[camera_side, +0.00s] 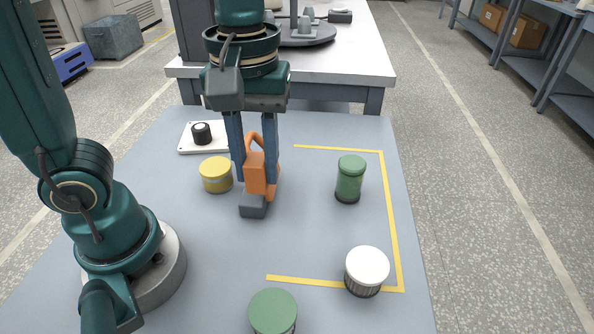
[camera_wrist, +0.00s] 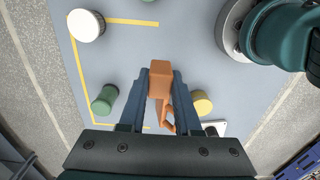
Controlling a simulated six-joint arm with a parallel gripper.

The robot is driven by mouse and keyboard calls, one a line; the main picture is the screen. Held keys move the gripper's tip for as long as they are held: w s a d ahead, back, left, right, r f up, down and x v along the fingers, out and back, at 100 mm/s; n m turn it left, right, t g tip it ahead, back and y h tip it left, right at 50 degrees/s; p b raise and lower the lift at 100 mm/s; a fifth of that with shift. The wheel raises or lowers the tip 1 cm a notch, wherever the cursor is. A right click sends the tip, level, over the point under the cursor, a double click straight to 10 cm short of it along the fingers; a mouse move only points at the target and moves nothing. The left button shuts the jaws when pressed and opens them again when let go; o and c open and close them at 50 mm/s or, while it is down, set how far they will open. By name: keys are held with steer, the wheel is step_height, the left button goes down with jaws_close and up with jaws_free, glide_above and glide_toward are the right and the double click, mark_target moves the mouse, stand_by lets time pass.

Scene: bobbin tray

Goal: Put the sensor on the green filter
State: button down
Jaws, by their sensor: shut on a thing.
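My gripper (camera_side: 255,180) points down, its two blue-grey fingers closed on an orange piece with a loop on top and a grey foot, which I take as the sensor (camera_side: 256,176). The sensor also shows between the fingers in the wrist view (camera_wrist: 160,80). Whether its foot touches the mat is unclear. Two green things could be the green filter: a tall green cylinder with a dark base (camera_side: 350,180), standing to the right of my gripper, and a wider green round thing (camera_side: 273,309) at the front edge. The tall one is at left in the wrist view (camera_wrist: 104,99).
A yellow round container (camera_side: 216,174) stands close left of the sensor. A white-topped ribbed cylinder (camera_side: 367,270) stands at front right, over a corner of the yellow tape (camera_side: 391,210). A white plate with a black knob (camera_side: 201,133) lies at back left. The mat's middle is clear.

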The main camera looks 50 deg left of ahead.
steer(key=shift+s+r, duration=0.35)
steer(key=shift+r, duration=0.05)
steer(key=shift+s+d, duration=0.1)
steer(key=shift+d, duration=0.15)
steer(key=s+d+f, duration=0.1)
steer(key=d+f, duration=0.1)
steer(key=d, duration=0.1)
steer(key=s+d+f, duration=0.2)
steer(key=d, duration=0.1)
steer(key=s+d+f, duration=0.2)
steer(key=d, duration=0.1)
steer(key=shift+d+f, duration=0.3)
steer(key=shift+d, duration=0.1)
steer(key=shift+f, duration=2)
steer(key=shift+f, duration=0.15)
steer(key=c, duration=0.6)
jaws_free()
